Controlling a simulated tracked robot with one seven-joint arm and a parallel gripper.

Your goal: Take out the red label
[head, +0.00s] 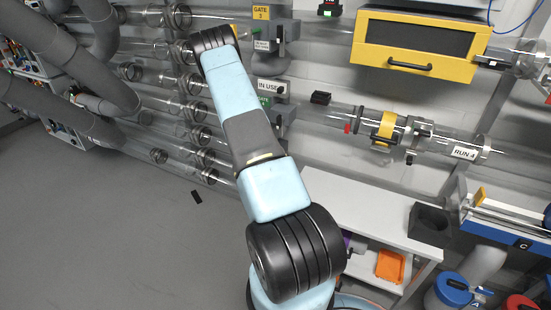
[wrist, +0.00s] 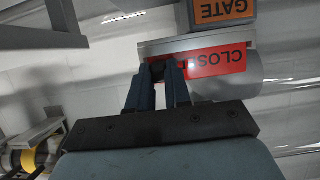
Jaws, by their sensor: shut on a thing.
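The red label (wrist: 215,63), lettered "CLOS…" and upside down in the wrist view, lies across the front of a grey holder (wrist: 190,43) below an orange "GATE" sign (wrist: 224,9). My gripper (wrist: 164,70) has its two dark fingers close together at the label's left end and is shut on it. The fingers cover that end and part of the lettering. The label still lies along the holder. In the head view my arm runs up to the tube wall, and I cannot make out the fingertips or this label there.
Clear tubes (head: 190,108) line the wall around the arm. A yellow-framed box (head: 420,45) hangs at upper right, above a tube with a yellow collar (head: 384,128). A white bench (head: 365,212) stands right of my arm. The grey floor at left is mostly clear.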

